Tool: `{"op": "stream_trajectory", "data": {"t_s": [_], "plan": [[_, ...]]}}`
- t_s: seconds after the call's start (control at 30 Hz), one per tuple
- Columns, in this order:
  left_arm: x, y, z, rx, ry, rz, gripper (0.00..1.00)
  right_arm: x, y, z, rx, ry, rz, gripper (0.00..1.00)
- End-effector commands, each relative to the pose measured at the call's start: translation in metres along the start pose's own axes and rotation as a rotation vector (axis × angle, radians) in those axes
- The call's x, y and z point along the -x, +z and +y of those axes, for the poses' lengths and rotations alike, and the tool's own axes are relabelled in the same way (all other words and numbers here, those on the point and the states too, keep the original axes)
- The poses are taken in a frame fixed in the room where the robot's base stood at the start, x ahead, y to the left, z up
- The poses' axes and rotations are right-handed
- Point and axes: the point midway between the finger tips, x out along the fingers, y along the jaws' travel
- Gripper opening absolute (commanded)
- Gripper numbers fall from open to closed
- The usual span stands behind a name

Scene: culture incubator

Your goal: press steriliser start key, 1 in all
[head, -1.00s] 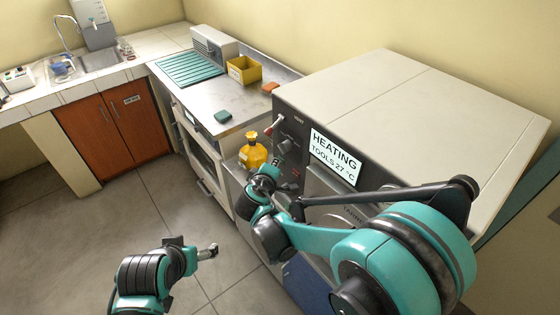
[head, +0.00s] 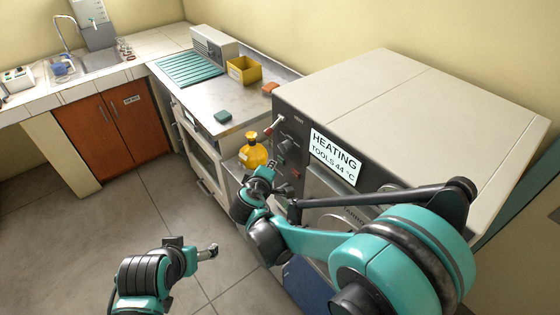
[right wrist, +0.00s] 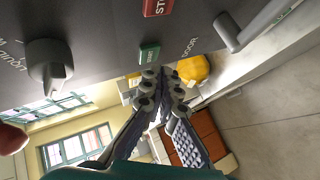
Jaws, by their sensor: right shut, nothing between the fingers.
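The steriliser (head: 400,95) is a large grey box at the right in the head view. Its display (head: 335,157) reads "HEATING TOOLS 44 °C". The green start key (right wrist: 149,53) shows on its dark panel in the right wrist view, with the red stop key (right wrist: 157,8) beside it. My right gripper (head: 266,176) is shut and empty in front of the panel. In the right wrist view its fingertips (right wrist: 165,74) lie close to the green key, apparently apart from it. In the head view I cannot make out the green key. My left gripper (head: 208,251) hangs over the floor, its jaws unclear.
A yellow bottle (head: 252,152) stands left of the steriliser, near my right gripper. A knob (right wrist: 48,65) and a door handle (right wrist: 232,30) stick out from the panel. A yellow bin (head: 245,70) and a teal rack (head: 188,69) stand on the counter. The floor at left is clear.

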Motion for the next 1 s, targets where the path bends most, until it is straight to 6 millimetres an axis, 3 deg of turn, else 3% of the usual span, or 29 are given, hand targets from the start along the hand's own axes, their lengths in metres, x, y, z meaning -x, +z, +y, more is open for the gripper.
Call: {"op": "stream_trajectory", "data": {"t_s": [0.6, 1.0], "plan": [[-0.002, 0.001, 0.0, 0.0, 0.0, 0.0, 0.79, 0.033, -0.024, -0.025, 0.001, -0.001, 0.001, 0.0], [-0.002, 0.001, 0.0, 0.0, 0.0, 0.0, 0.79, 0.035, -0.025, -0.025, 0.0, 0.0, 0.0, 0.0]]}}
